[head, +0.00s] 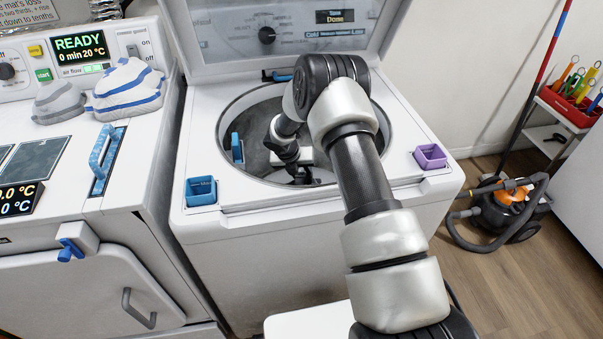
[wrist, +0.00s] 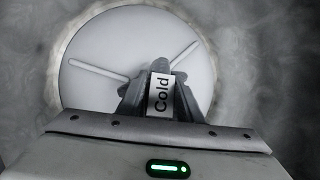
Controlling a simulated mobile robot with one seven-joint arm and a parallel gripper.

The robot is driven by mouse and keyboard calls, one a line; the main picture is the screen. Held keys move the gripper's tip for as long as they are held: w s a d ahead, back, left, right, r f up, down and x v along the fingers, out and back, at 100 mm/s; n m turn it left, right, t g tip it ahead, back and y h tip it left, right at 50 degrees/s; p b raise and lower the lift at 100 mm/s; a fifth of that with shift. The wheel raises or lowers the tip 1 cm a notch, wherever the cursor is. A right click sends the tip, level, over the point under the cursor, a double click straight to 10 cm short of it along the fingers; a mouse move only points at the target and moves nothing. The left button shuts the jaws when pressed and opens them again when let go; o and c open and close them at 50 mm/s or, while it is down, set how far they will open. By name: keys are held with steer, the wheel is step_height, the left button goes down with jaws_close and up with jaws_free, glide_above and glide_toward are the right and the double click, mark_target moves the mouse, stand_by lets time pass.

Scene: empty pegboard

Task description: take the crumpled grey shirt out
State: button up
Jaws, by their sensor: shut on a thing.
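My gripper (head: 300,181) is down inside the open tub of the top-loading washer (head: 190,225), and my arm covers part of the opening. I cannot make out a whole shirt there, nor what the tag is joined to. The tub's pale round floor (wrist: 90,45), with light ribs, shows beyond the fingers. Blurred grey surroundings fill the sides of that view.
A grey crumpled cloth (head: 58,103) and a white cloth with blue stripes (head: 128,90) lie on the machine at left. A blue cup (head: 201,191) and a purple cup (head: 430,157) sit on the washer's front rim. The washer lid (head: 215,28) is raised. A vacuum (head: 505,205) stands at right.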

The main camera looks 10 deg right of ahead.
steer(key=shift+r+p, duration=2.05)
steer(key=shift+r, duration=0.85)
steer(key=shift+r, duration=0.1)
steer(key=shift+r+p, duration=2.3)
steer(key=shift+r, duration=0.6)
steer(key=shift+r, duration=0.1)
steer(key=shift+r+p, duration=2.35)
steer(key=shift+r, duration=0.6)
steer(key=shift+r+p, duration=2.25)
steer(key=shift+r, duration=0.7)
